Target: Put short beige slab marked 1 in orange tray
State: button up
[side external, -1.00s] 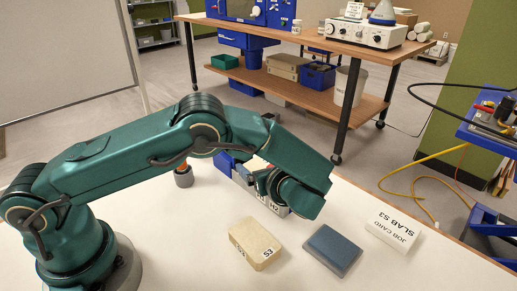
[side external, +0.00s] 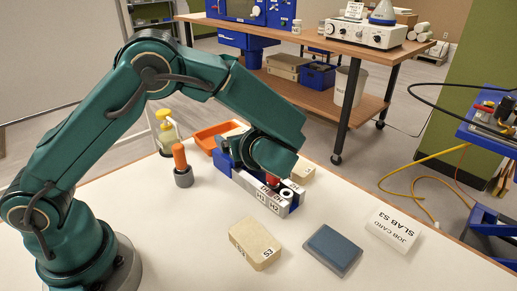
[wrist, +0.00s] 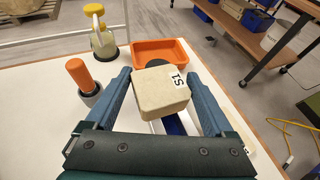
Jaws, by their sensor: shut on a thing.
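The short beige slab, marked S1 (wrist: 162,95), is held between the two blue fingers of my gripper (wrist: 158,68) in the wrist view. The orange tray (wrist: 150,46) lies just beyond the slab, with a dark round patch partly visible in it behind the slab. In the side view the tray (side external: 203,139) is partly hidden by my arm, and a bit of beige shows at its right end. My fingers are mostly hidden there by my wrist. I cannot tell the exact height of the slab over the table.
A blue-ended rack with grey blocks (side external: 265,190) stands below my wrist. An orange-handled tool in a grey holder (wrist: 82,78) and a yellow-topped bottle (wrist: 101,35) stand left of the tray. Slab S3 (side external: 255,243), a blue-grey block (side external: 332,250) and a job card (side external: 395,230) lie in front.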

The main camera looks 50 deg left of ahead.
jog(key=s+a+r, duration=0.3)
jog(key=a+r, duration=0.1)
jog(key=a, duration=0.2)
jog(key=s+d+r+m+t+h, duration=0.3)
jog(key=d+r+m+t+h, duration=0.5)
jog(key=r, duration=0.4)
jog(key=w+a+f+n+g+y, duration=0.1)
jog(key=a+f+n+g+y, duration=0.2)
jog(key=a+n+g+y, duration=0.2)
jog(key=shift+w+a+f+y, duration=0.2)
jog(key=shift+w+f+y, duration=0.2)
jog(key=shift+y, duration=0.3)
jog(key=a+f+n+g, duration=0.1)
jog(key=f, duration=0.1)
jog(key=f+n+g+y, duration=0.1)
jog(key=f, duration=0.2)
jog(key=w+a+f+n+g, duration=0.1)
jog(key=f, duration=0.2)
jog(key=shift+a+y, duration=0.35)
jog(key=shift+y, duration=0.05)
jog(key=shift+w+d+f, duration=0.95)
jog(key=shift+d+f, duration=0.75)
jog(key=shift+f, duration=0.05)
jog(key=shift+w+d+f, duration=0.9)
jog(key=shift+d+f, duration=0.8)
jog(key=shift+f, duration=0.1)
jog(key=shift+w+d+f, duration=0.95)
jog(key=shift+d+f, duration=0.75)
jog(key=shift+f, duration=0.05)
